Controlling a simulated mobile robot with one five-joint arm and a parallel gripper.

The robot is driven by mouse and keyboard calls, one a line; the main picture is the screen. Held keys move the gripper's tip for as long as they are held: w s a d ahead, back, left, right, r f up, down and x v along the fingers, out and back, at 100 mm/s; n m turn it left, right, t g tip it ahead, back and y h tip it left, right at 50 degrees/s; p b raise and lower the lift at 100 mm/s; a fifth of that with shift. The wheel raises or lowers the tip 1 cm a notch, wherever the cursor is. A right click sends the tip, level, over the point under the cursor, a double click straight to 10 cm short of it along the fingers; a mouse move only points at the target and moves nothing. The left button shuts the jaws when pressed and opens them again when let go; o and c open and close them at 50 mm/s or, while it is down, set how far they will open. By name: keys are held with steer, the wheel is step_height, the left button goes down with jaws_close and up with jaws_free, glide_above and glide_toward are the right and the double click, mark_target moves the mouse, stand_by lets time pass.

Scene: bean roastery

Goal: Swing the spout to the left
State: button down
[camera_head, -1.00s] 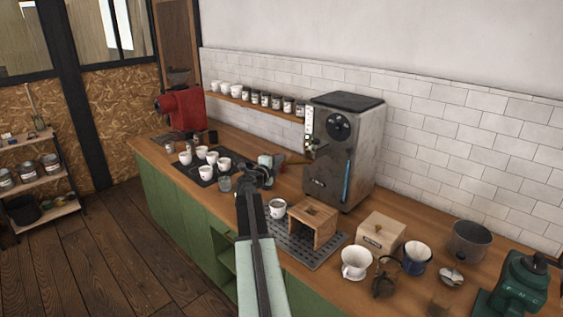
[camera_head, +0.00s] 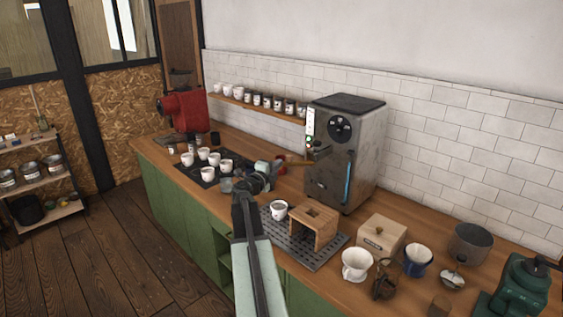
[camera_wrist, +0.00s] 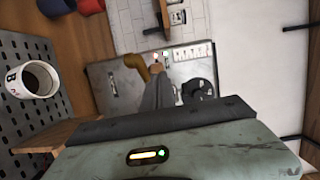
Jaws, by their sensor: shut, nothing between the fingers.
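The grey machine (camera_head: 340,150) stands against the tiled wall, with a dial and a lit button panel on its front. A brown, curved spout (camera_wrist: 138,66) juts from its front in the wrist view; in the head view, a brown piece just left of the machine (camera_head: 296,159) looks like the same part. My gripper (camera_head: 278,167) is shut and empty in front of the machine. In the wrist view its dark fingers (camera_wrist: 160,82) lie close beside the spout; I cannot tell whether they touch it. The fingers and wrist hide part of the machine's front.
A white cup (camera_head: 279,209) and a wooden stand (camera_head: 313,230) sit on a dark perforated mat (camera_head: 330,255) below my arm. Several white cups stand on a dark tray (camera_head: 190,175) to the left. A wooden box (camera_head: 381,238) and a dripper (camera_head: 357,264) stand at right.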

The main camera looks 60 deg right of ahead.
steer(key=w+a, duration=0.5)
steer(key=a, duration=0.3)
steer(key=shift+r, duration=0.15)
steer(key=shift+w, duration=0.1)
